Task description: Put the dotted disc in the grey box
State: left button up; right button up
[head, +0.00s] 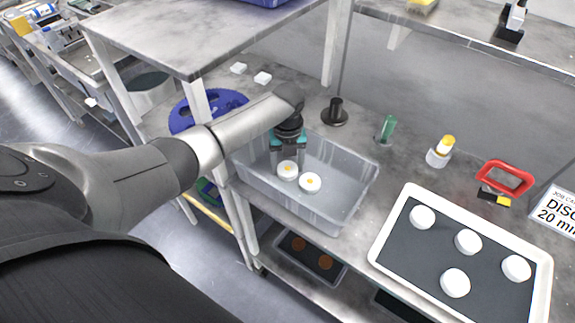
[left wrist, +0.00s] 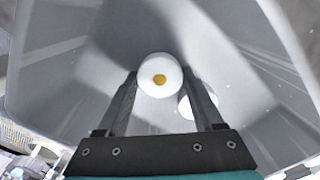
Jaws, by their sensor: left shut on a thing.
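My left gripper (head: 288,158) reaches down into the grey box (head: 346,205) and is shut on a white disc with a yellow dot (head: 287,171). In the left wrist view this dotted disc (left wrist: 160,76) sits between the two fingertips. I cannot tell whether it touches the box floor. A second white disc with a yellow dot (head: 310,183) lies on the box floor beside it; in the left wrist view it is partly hidden behind a finger. My right gripper is not in view.
A white-rimmed tray (head: 376,252) with several plain white discs on a dark mat stands right of the box. Behind the box are a black stand (head: 335,114), a green item (head: 386,130) and a yellow-capped bottle (head: 441,150). A raised shelf (head: 190,38) overhangs at upper left.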

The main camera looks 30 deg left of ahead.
aim_at(288, 168)
pick_arm(q)
jog(key=o, duration=1)
jog(key=shift+f, duration=0.15)
jog(key=o, duration=0.4)
jog(key=shift+o, duration=0.2)
notch_tip(288, 168, up, 12)
jog(key=p, duration=0.2)
jog(key=shift+r+p, duration=0.25)
jog(key=shift+p, duration=0.05)
